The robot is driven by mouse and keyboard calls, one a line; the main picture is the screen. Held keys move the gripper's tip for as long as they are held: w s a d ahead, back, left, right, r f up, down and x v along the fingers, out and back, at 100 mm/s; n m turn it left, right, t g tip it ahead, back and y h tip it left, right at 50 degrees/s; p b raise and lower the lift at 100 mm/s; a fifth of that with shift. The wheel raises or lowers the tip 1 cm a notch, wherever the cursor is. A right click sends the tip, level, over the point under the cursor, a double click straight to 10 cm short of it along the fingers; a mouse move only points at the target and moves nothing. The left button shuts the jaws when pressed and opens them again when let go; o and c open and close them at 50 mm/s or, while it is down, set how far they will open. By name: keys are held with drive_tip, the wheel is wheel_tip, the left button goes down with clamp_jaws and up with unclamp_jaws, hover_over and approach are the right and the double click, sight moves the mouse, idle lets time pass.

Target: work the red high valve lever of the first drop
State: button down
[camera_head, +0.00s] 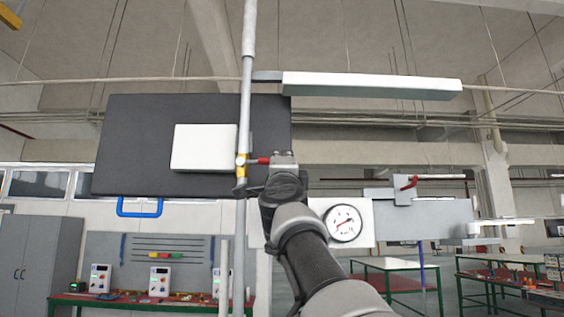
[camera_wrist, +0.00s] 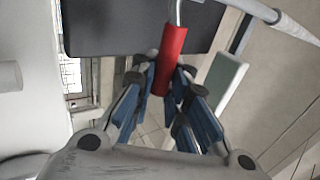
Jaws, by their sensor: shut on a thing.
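The red valve lever (camera_head: 263,160) stands out to the right from a yellow-banded valve (camera_head: 241,168) on the vertical grey pipe (camera_head: 246,95). In the wrist view the red lever (camera_wrist: 172,52) is a red sleeve on a bent metal rod. Its lower end lies between the blue-padded fingers of my gripper (camera_wrist: 163,84), which is shut on it. In the head view my gripper (camera_head: 262,186) is beside the pipe, just below and right of the valve, partly hidden by my wrist.
A dark panel (camera_head: 130,140) with a white box (camera_head: 204,148) stands behind the pipe. A pressure gauge (camera_head: 343,223) is right of my arm. Another red lever (camera_head: 408,183) is farther right. A long white bar (camera_head: 370,86) hangs above.

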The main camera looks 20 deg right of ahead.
drive_tip(key=shift+w+f, duration=0.1)
drive_tip(key=shift+f, duration=0.05)
drive_tip(key=c, duration=1.6)
unclamp_jaws()
drive_tip(key=shift+s, duration=0.2)
drive_tip(key=shift+v, duration=5.95)
drive_tip(key=shift+a, duration=0.15)
